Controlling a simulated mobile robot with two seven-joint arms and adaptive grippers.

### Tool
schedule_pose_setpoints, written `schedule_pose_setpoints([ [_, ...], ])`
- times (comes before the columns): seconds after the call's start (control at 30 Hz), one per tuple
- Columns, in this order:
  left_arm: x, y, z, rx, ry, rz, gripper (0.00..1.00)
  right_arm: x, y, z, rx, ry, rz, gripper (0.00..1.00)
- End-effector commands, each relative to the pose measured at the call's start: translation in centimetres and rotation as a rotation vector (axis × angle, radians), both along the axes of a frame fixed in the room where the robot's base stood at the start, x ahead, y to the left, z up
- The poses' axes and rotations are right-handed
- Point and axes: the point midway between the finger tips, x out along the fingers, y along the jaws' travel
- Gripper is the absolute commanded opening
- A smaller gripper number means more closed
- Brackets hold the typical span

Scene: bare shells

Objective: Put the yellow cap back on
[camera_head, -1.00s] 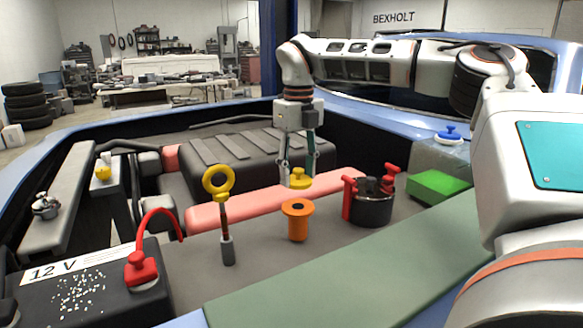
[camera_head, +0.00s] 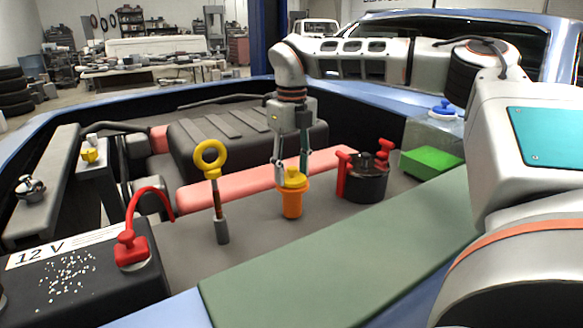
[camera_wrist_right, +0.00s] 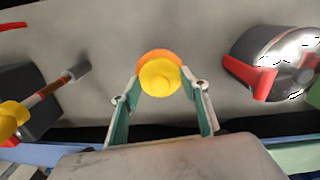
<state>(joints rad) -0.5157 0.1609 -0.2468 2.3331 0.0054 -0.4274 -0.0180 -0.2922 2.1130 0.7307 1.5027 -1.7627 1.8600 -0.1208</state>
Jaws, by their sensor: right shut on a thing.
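The yellow cap (camera_head: 292,177) is between the fingers of my right gripper (camera_head: 291,175), which is shut on it. The orange filler neck (camera_head: 292,205) stands upright directly below, and the cap appears to be at its top. In the right wrist view, the yellow cap (camera_wrist_right: 160,78) covers most of the neck's opening, with a crescent of orange rim (camera_wrist_right: 157,55) showing past its far side. I cannot tell whether the cap is fully seated. My left gripper is not in view.
A yellow-ringed dipstick (camera_head: 210,160) stands left of the neck. A dark round pot with red clips (camera_head: 365,185) stands to the right, with a green block (camera_head: 432,162) beyond. A black 12 V battery (camera_head: 80,275) with a red terminal is front left.

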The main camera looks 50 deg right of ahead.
Motion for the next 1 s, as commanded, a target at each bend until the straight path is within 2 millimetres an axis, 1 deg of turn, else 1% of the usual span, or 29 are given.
schedule_pose_setpoints([
  [1.0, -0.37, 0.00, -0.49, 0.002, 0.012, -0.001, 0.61, 0.07, 0.00, 0.13, 0.000, -0.001, 0.000, 0.23],
])
